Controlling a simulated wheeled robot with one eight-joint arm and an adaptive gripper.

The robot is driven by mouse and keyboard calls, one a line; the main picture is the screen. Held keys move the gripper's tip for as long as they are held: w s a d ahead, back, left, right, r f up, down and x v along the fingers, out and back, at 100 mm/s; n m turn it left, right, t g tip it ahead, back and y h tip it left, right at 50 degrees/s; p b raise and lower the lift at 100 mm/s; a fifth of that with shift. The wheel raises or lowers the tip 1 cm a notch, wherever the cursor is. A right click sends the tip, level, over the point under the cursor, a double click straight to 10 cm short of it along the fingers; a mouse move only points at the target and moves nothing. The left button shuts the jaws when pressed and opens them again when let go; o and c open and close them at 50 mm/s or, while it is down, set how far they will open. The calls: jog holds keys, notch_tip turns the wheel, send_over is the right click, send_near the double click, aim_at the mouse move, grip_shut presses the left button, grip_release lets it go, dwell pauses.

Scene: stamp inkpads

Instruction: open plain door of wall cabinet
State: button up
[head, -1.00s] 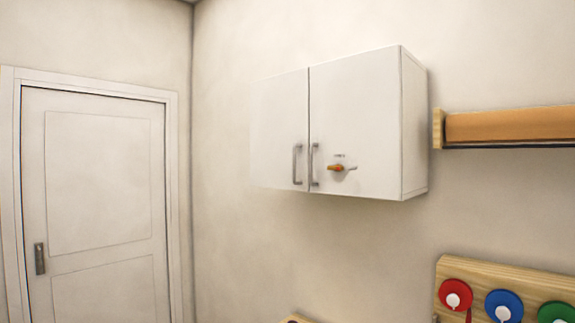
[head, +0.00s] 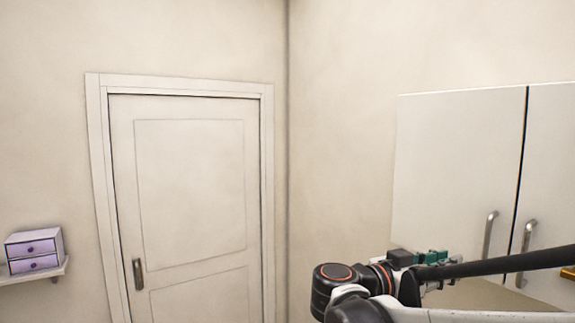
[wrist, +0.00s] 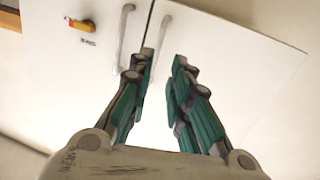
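The white wall cabinet has two doors. Its plain door (head: 455,165) is the left one in the head view and looks shut; it fills the right side of the wrist view (wrist: 235,75). Its upright grey handle (head: 489,235) is near the seam; the wrist view shows this handle (wrist: 158,48) close to the left finger. My gripper (wrist: 163,62) is open, its green-padded fingers apart, in front of the plain door around the handle's height. I cannot tell whether a finger touches the handle. In the head view my gripper (head: 433,260) is partly hidden by my arm.
The other cabinet door (head: 553,165) has its own grey handle (head: 527,240) and an orange latch (wrist: 82,25). A closed room door (head: 195,190) is at left. A lilac drawer box (head: 35,250) sits on a small shelf at far left.

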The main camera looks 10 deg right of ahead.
aim_at(486, 245)
jog(key=shift+m+h, duration=0.3)
jog(key=shift+m, duration=0.1)
jog(key=x, duration=0.4)
jog(key=r+p+x, duration=0.1)
jog(key=x, duration=0.8)
jog(key=shift+d+r+p, duration=0.3)
jog(key=shift+c, duration=0.5)
grip_shut()
